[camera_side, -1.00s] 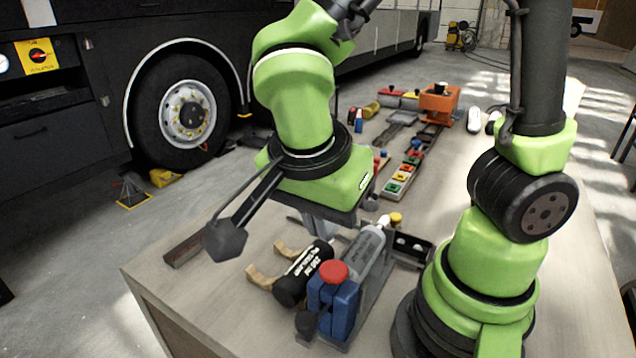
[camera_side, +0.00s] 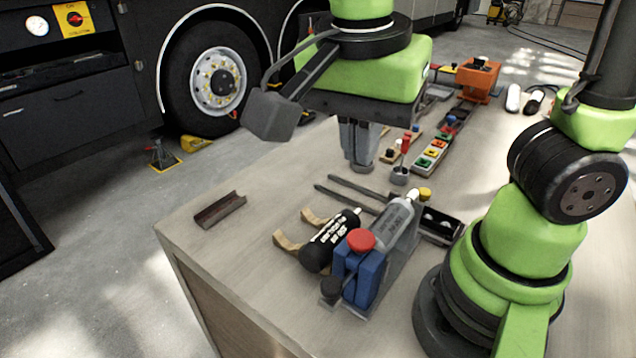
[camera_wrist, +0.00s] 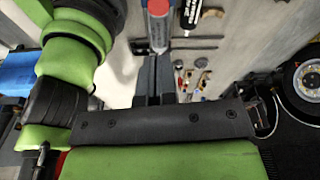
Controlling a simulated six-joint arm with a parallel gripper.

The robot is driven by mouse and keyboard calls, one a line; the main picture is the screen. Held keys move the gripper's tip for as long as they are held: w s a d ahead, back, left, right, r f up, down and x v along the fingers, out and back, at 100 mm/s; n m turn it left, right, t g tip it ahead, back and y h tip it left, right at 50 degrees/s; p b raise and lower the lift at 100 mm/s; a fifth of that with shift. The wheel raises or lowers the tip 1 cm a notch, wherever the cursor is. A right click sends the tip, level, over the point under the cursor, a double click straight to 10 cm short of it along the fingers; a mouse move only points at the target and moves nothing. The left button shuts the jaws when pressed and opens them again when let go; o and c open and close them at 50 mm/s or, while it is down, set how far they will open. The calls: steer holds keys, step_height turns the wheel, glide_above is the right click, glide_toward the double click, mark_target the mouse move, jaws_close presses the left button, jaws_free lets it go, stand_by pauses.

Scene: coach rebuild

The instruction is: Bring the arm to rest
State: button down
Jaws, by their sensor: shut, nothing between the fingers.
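My gripper (camera_side: 362,168) hangs fingers down above the workbench (camera_side: 250,265) in the side view, its fingers together and empty. It is apart from the things below it; its exact height is hard to tell. In the wrist view my gripper's dark fingers (camera_wrist: 156,62) point up the picture, side by side.
Two dark bars (camera_side: 345,192) lie on the bench near the fingers. A channel piece (camera_side: 220,210) lies at left. Coloured-button blocks (camera_side: 432,153) and an orange machine (camera_side: 475,78) stand further back. A coach wheel (camera_side: 215,80) is beyond the bench. The front left bench top is bare.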

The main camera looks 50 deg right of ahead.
steer(key=s+d+r+n+t+y, duration=0.2)
steer(key=d+r+n+t+y, duration=0.2)
steer(key=n+t, duration=0.3)
steer(key=d+r+n, duration=0.1)
steer(key=n, duration=0.4)
steer(key=shift+s+d, duration=0.3)
steer(key=shift+d, duration=0.05)
